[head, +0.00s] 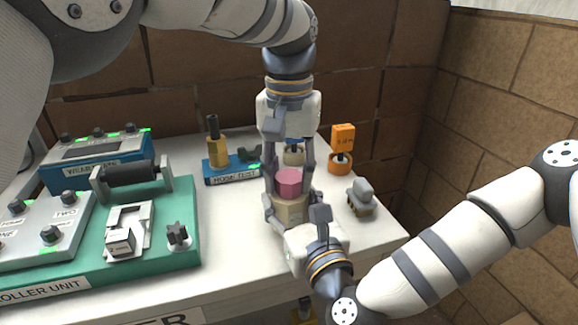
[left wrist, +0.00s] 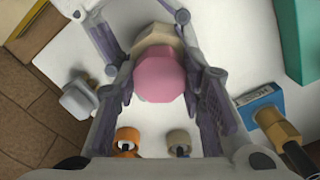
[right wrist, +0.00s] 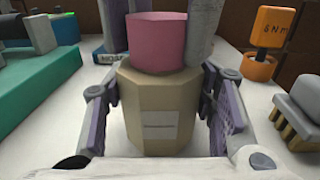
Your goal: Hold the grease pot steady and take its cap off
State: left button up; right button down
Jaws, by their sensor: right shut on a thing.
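The grease pot (head: 291,209) is a tan, faceted jar with a pale label, upright on the white table. Its pink cap (head: 289,182) sits on top, and it also shows in the left wrist view (left wrist: 160,75). My right gripper (head: 292,215) is shut on the pot's body, one finger on each side in the right wrist view (right wrist: 160,105). My left gripper (head: 289,178) points down from above with its fingers either side of the cap.
An orange block (head: 342,142) and a small beige pot (head: 294,157) stand behind. A grey brush-like piece (head: 361,197) is to the right. A blue hose-test base (head: 231,172) with a brass fitting and the green roller unit (head: 185,215) are to the left. Brick walls close off the back and right.

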pick_arm(q)
jog(key=o, duration=0.4)
